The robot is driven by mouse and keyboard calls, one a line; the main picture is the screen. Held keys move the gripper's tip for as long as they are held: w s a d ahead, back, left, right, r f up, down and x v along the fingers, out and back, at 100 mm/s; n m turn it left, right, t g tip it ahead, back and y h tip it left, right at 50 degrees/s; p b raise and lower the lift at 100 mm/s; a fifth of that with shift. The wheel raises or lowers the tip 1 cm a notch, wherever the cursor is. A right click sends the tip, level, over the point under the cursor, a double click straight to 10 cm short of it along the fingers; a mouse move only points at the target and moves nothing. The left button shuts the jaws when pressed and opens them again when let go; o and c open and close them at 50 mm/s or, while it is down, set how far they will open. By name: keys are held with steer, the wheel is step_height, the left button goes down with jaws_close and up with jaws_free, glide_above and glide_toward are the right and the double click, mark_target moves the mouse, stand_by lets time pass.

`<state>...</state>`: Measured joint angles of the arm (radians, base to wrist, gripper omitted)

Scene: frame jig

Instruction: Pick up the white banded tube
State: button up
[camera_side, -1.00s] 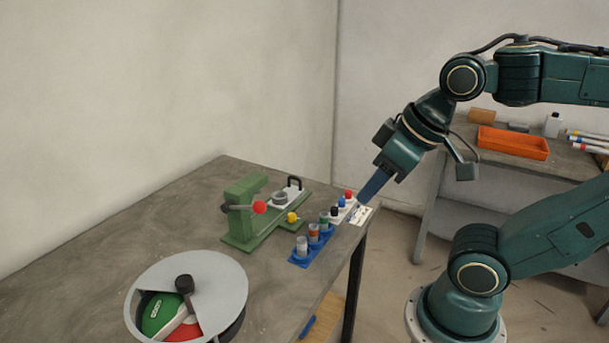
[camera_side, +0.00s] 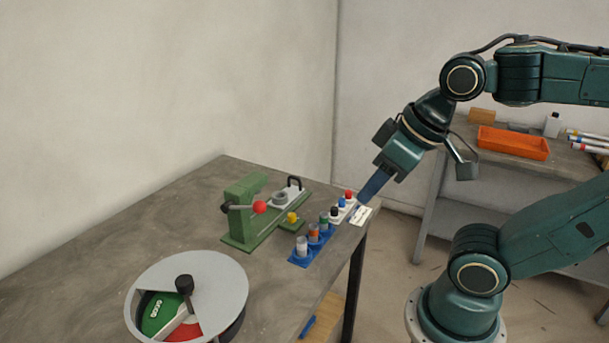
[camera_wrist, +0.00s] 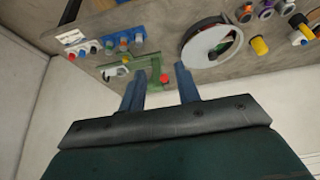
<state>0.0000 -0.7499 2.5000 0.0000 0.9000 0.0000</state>
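A blue rack (camera_side: 299,262) on the bench holds several short upright tubes. The tube at its near end looks white or grey with a pale top (camera_side: 302,246); its band is too small to make out clearly. An orange-banded tube (camera_side: 314,233) and a green-topped tube (camera_side: 324,222) stand behind it. In the wrist view the whitish tube (camera_wrist: 138,38) is at the right end of the rack. My gripper (camera_side: 361,202) is above the bench's right edge, beyond the blue rack and beside the white rack. In the wrist view its fingers (camera_wrist: 158,72) are apart with nothing between them.
A white rack (camera_side: 337,217) with red, blue and dark tops and a printed card (camera_side: 361,216) lie near my gripper. A green clamp jig (camera_side: 240,215) with a red knob stands left of the blue rack. A round grey dial (camera_side: 215,275) is nearer the camera.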

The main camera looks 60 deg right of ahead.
stand_by(0.4)
steer(key=o, duration=0.4)
steer(key=shift+c, duration=0.2)
steer(key=w+d+f+m+g+y, duration=0.1)
steer(key=w+d+f+m+g, duration=0.1)
steer(key=w+d+f+m, duration=0.4)
steer(key=w+d+f+m+g+y, duration=0.2)
steer(key=w+d+f+m, duration=0.4)
steer(key=w+m, duration=0.5)
steer(key=f+m, duration=0.1)
steer(key=m, duration=0.4)
steer(key=shift+w+f+m, duration=0.15)
steer(key=shift+f+m, duration=0.1)
steer(key=shift+m, duration=0.05)
